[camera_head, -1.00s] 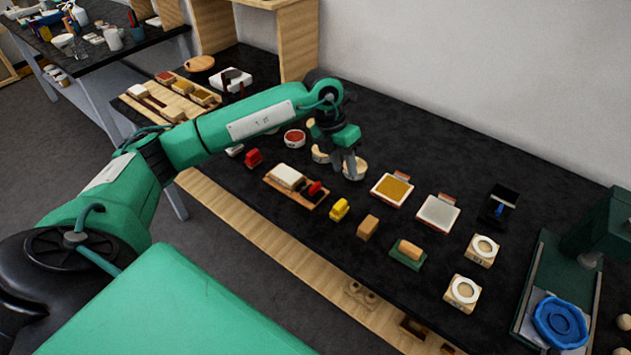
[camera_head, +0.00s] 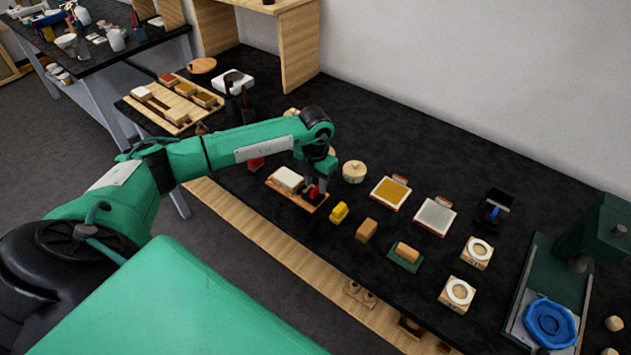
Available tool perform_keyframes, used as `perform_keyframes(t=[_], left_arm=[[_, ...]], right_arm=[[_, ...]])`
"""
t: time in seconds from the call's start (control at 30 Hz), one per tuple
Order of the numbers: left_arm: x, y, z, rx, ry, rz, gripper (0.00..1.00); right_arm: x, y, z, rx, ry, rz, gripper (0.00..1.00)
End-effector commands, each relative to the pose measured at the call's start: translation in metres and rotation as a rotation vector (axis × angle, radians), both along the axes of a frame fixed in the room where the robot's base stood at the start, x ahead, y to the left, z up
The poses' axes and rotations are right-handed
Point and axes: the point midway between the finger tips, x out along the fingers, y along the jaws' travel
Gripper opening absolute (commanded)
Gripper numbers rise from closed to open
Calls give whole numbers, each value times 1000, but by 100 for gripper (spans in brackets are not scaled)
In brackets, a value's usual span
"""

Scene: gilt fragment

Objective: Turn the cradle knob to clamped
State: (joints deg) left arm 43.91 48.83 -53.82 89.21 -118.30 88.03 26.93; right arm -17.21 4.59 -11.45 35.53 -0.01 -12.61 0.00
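The cradle (camera_head: 300,196) appears to be the small wooden board near the table's front edge, with a white block (camera_head: 288,178) on its left part. My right gripper is not in view.
A yellow block (camera_head: 339,212) and a tan block (camera_head: 367,230) stand close to the right of the cradle. A round pale lidded pot (camera_head: 355,171) is behind. Farther right are a gold-topped tile (camera_head: 390,193), a grey-topped tile (camera_head: 434,216) and a green press (camera_head: 607,233).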

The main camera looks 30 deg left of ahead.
Motion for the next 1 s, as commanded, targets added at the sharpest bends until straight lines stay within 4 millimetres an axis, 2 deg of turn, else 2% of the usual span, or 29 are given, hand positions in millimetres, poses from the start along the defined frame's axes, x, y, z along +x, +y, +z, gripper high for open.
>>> perform_keyframes(t=[0.2,0.47,0.5,0.67,1.0], left_arm=[[0,0,-17,-1,0,0,35],[0,0,-19,0,0,0,35],[0,0,-19,0,0,0,33],[0,0,-19,0,0,0,1],[0,0,-19,-1,-1,24,0]], right_arm=[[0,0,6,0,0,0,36],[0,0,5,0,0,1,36],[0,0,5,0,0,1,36],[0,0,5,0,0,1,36],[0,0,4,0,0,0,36]])
